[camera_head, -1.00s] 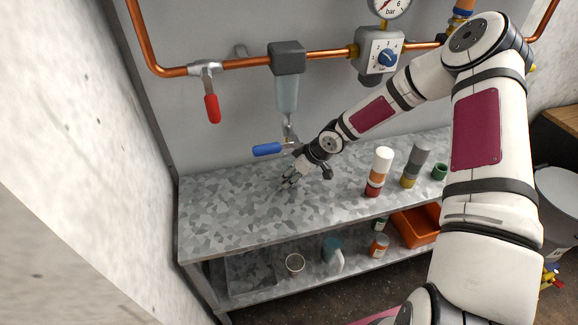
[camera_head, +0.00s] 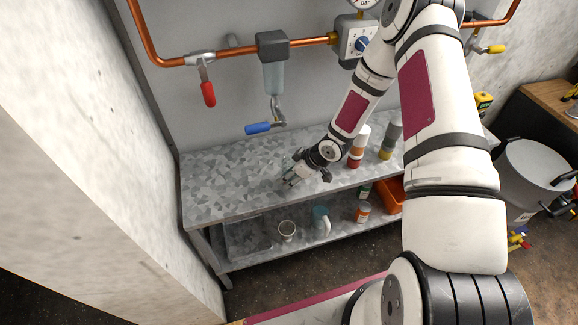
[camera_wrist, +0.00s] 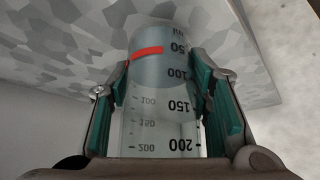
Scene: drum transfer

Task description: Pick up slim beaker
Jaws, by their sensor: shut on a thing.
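The slim beaker (camera_wrist: 150,90) is a clear cylinder with black measuring marks and a red band, seen close up in the wrist view. My gripper (camera_wrist: 160,100) has its green-padded fingers on both sides of the beaker and is shut on it. In the head view my gripper (camera_head: 292,178) is over the front part of the grey mottled bench top (camera_head: 215,190). The beaker is too small and clear to make out well there. I cannot tell whether its base touches the bench.
A blue-handled tap (camera_head: 262,128) is above the bench. The lower shelf holds a cup (camera_head: 287,230), a blue-and-white mug (camera_head: 321,220) and an orange bin (camera_head: 391,194). The bench's left side is clear.

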